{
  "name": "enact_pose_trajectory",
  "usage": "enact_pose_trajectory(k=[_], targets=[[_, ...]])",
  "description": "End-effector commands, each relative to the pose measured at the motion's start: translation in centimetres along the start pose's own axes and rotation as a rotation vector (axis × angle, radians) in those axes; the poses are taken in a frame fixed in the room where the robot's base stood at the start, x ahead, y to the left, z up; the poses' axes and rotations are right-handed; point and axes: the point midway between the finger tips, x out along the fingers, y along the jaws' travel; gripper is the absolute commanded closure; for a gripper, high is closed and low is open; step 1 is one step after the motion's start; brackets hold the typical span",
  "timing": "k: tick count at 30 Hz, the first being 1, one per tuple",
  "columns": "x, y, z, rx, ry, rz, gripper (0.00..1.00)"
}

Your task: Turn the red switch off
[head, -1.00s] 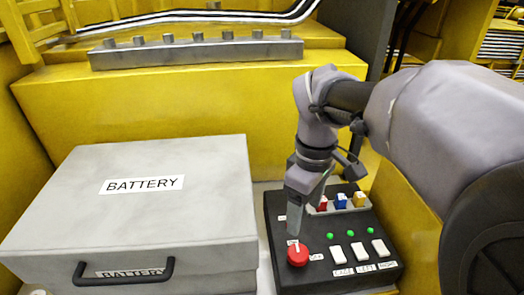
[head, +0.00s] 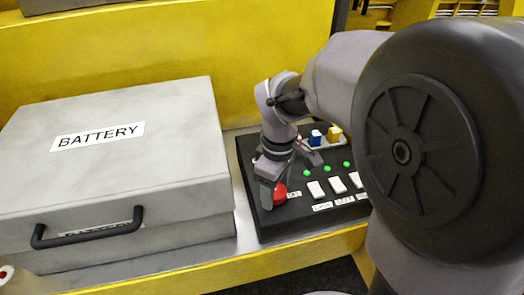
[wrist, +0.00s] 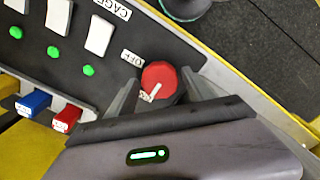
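The red switch is a round red knob (head: 280,194) with a white pointer line, on a black control panel (head: 345,213). In the wrist view the red knob (wrist: 163,76) sits between the two fingers of my gripper (wrist: 161,82), one finger on each side. An OFF label (wrist: 132,58) lies up and left of the knob; the white line runs toward the knob's lower left. The fingers are apart, and I cannot tell whether they touch the knob. In the head view my gripper (head: 269,196) points down at the knob and partly hides it.
A grey battery case (head: 120,190) with a black handle stands left of the panel. White rocker switches (head: 337,185), green lights (head: 326,168) and blue (head: 315,138) and yellow (head: 334,134) blocks share the panel. A yellow ledge (head: 260,262) runs along the front.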

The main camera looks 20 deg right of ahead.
Motion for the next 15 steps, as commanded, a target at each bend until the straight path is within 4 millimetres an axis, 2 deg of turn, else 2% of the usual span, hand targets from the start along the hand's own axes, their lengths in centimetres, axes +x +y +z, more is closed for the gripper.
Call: enact_pose_trajectory(k=[1,7,15], targets=[[-0.01,0.00,0.00,0.000,0.000,0.000,0.51],[-0.02,0.00,-0.01,0.000,0.000,0.000,0.91],[-0.05,0.00,-0.01,0.031,0.000,0.000,0.92]])
